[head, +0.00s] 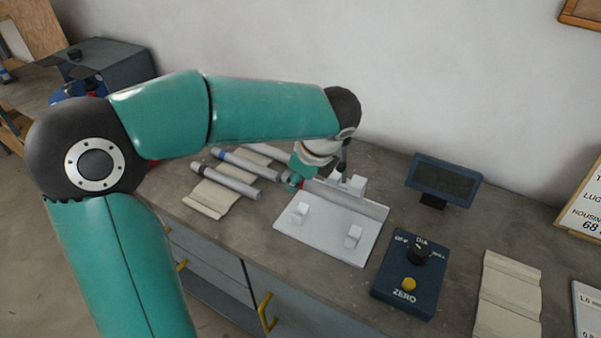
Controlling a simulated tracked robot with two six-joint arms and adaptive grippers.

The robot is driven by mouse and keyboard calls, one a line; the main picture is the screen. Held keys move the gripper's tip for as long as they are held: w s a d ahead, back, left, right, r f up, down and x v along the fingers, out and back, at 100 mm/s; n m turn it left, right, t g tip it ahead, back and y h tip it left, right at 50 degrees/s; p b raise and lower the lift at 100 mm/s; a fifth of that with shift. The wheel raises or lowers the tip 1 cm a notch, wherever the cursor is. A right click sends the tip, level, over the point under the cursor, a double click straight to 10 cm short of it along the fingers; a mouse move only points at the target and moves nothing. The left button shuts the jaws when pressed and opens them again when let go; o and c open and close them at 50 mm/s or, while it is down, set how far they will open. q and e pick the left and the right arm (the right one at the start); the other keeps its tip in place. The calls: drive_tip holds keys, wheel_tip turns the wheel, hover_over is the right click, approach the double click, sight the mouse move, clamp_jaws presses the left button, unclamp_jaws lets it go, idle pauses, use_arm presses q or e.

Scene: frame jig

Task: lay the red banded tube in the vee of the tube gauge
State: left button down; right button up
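The tube gauge is a white plate (322,238) on the bench with small white blocks standing on it. A long grey bar (350,200), which looks like the body of the red banded tube, runs along the plate's back part. A red patch (292,185) shows at its left end, right by my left gripper (294,179). My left gripper points down there. Its fingertips are small and partly hidden, so I cannot tell whether they are closed on the tube, or whether the tube rests in the vee. My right gripper is out of view.
A black banded tube (238,186) and a blue banded tube (252,166) lie to the left on a beige cloth (208,200). A dark display (444,180) and a blue control box (412,275) stand to the right. Another cloth (508,295) lies farther right.

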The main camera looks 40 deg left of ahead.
sight(296, 212)
use_arm(q)
drive_tip(key=shift+s+a+f+b, duration=0.1)
drive_tip(key=shift+f+b, duration=1.4)
drive_tip(key=shift+f, duration=0.3)
drive_tip(key=shift+s+a+f+b, duration=0.1)
drive_tip(key=shift+f+b, duration=1.4)
drive_tip(key=shift+f, duration=0.25)
drive_tip(key=shift+s+d+f, duration=0.2)
drive_tip(key=shift+d+f, duration=0.1)
drive_tip(key=shift+f, duration=0.2)
drive_tip(key=shift+b, duration=0.3)
drive_tip(key=c, duration=1)
unclamp_jaws()
drive_tip(key=shift+a+f, duration=0.1)
drive_tip(key=shift+o, duration=1)
drive_tip(key=shift+w+a, duration=0.15)
drive_tip(key=shift+w, duration=0.1)
drive_tip(key=shift+r, duration=0.25)
